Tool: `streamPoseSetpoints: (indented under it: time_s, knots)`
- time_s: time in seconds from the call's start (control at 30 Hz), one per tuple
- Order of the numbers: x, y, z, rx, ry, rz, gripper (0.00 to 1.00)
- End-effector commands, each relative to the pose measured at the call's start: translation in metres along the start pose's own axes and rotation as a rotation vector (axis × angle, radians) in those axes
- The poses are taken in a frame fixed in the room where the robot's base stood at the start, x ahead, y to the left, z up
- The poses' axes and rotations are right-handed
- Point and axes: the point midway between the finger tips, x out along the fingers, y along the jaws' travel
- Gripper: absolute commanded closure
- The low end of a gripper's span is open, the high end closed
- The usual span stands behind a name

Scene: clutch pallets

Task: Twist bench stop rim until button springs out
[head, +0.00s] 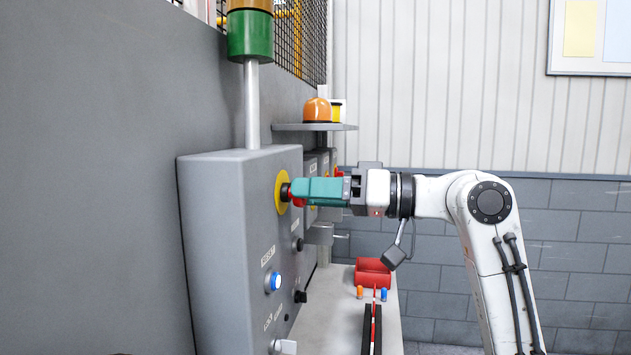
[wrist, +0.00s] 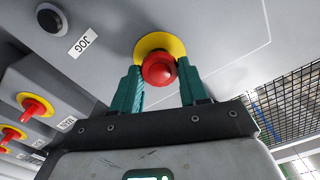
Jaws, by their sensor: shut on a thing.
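The bench stop is a red mushroom button (wrist: 159,70) on a round yellow plate (head: 282,190), fixed to the face of the grey control box (head: 215,205). In the wrist view its red cap shows between my teal fingers. My gripper (head: 294,192) reaches in from the right, level with the button, and its fingers are shut on the cap's rim from both sides. In the head view the fingers hide most of the cap. Whether the button is pressed in or out cannot be told.
A shelf (head: 315,127) bears an orange dome.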

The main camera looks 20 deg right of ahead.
Motion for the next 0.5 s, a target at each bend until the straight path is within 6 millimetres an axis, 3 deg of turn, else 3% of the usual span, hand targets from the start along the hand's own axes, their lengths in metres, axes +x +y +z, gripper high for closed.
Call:
streamPoseSetpoints:
  time_s: [0.5]
  knots:
    - [0.0,0.0007,-0.001,0.058,0.004,0.001,0.87]
